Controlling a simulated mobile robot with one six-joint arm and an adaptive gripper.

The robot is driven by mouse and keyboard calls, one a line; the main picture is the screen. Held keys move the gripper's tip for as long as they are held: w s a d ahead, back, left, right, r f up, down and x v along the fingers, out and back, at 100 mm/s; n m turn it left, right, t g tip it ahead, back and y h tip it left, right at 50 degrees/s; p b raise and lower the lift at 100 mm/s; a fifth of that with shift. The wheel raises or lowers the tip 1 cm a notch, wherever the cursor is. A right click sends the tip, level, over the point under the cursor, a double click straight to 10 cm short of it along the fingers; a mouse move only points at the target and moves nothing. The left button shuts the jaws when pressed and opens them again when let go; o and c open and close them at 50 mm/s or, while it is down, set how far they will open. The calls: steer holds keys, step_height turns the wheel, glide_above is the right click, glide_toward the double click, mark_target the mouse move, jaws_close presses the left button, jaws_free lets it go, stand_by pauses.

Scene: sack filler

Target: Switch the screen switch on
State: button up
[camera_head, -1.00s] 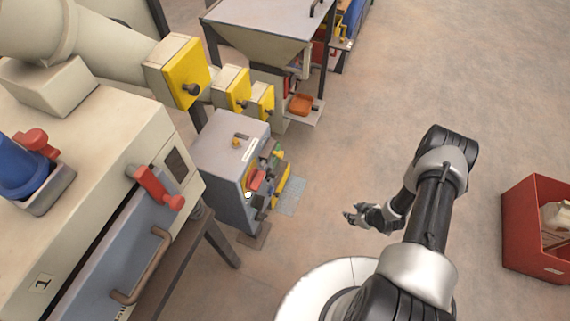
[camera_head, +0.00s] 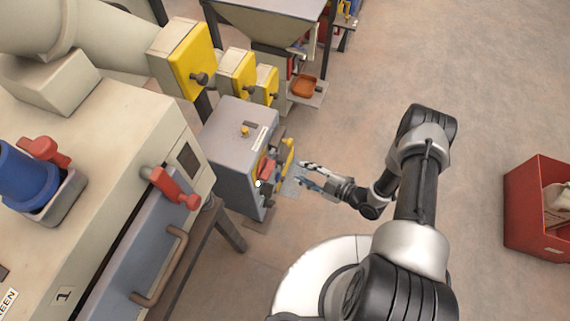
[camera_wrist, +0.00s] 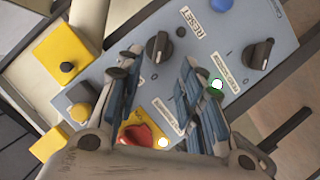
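A grey control box (camera_head: 237,137) stands left of my gripper (camera_head: 300,174) in the head view. In the wrist view, its panel (camera_wrist: 190,15) carries a black rotary knob (camera_wrist: 158,47) and a second black knob (camera_wrist: 260,55) further right. Small labels lie beside the knobs; I cannot read which one names the screen. My gripper (camera_wrist: 160,62) is open and empty. Its fingers lie to either side of the first knob in the picture, with no clear contact. The fingers hide parts of the panel.
The panel also has a blue button (camera_wrist: 222,4) by a RESET label, a lit white lamp (camera_wrist: 217,84) and a red control (camera_wrist: 140,134) on yellow. Yellow boxes (camera_head: 183,62) stand behind. A red bin (camera_head: 537,215) stands far right; floor between is clear.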

mark_target(285, 163)
steer(key=b+x, duration=0.2)
steer(key=x, duration=0.7)
steer(key=shift+w+a+f, duration=0.1)
steer(key=shift+w+a, duration=0.05)
steer(key=shift+c, duration=0.2)
jaws_close()
